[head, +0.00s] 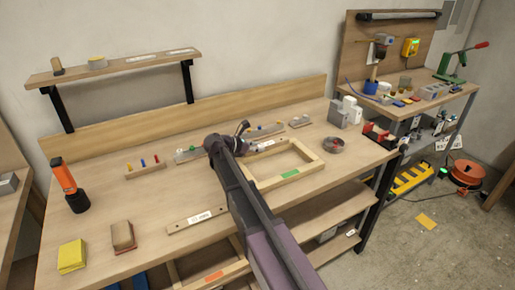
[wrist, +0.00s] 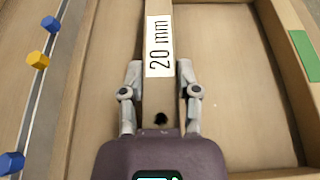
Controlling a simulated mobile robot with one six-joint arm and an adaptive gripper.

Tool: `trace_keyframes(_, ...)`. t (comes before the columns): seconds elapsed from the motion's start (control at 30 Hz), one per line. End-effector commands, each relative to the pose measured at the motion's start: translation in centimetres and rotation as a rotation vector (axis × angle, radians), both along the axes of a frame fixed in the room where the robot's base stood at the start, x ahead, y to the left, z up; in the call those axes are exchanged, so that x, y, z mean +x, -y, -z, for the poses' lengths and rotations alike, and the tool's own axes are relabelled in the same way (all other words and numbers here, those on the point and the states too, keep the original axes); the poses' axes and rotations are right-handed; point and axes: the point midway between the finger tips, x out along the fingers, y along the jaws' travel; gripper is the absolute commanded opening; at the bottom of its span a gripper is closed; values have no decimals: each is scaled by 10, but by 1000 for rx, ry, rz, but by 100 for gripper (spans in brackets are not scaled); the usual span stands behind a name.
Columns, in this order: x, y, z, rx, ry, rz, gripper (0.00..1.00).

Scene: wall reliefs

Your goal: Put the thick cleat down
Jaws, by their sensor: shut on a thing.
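My gripper (wrist: 160,78) is shut on a wooden cleat (wrist: 160,102) with a white "20 mm" label. One finger is on each side of it. The held cleat also shows in the head view (head: 268,145), reaching right from my gripper (head: 240,143) near the back of a wooden frame (head: 305,175). The frame has a green patch on its front bar, which shows at the right of the wrist view (wrist: 292,68). I cannot tell whether the cleat touches anything below. My gripper and arm hide the frame's left corner in the head view.
Another labelled cleat (head: 197,219) lies on the bench (head: 150,200) front. A rail with blue and yellow pegs (wrist: 35,95) runs beside the held cleat. A round dish (head: 334,145) sits right of the frame. An orange-and-black tool (head: 66,182) and a yellow block (head: 72,256) stand left.

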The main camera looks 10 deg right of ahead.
Motion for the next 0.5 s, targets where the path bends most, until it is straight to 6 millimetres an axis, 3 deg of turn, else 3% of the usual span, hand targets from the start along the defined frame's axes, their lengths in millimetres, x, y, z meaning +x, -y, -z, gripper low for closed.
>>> trace_keyframes(0.1,0,0,4,-1,0,0,0)
trace_keyframes(0.13,0,0,2,0,0,0,51)
trace_keyframes(0.2,0,0,2,0,0,0,72)
trace_keyframes(0.23,0,0,2,0,0,0,76)
trace_keyframes(0.5,0,-1,2,0,0,-1,76)
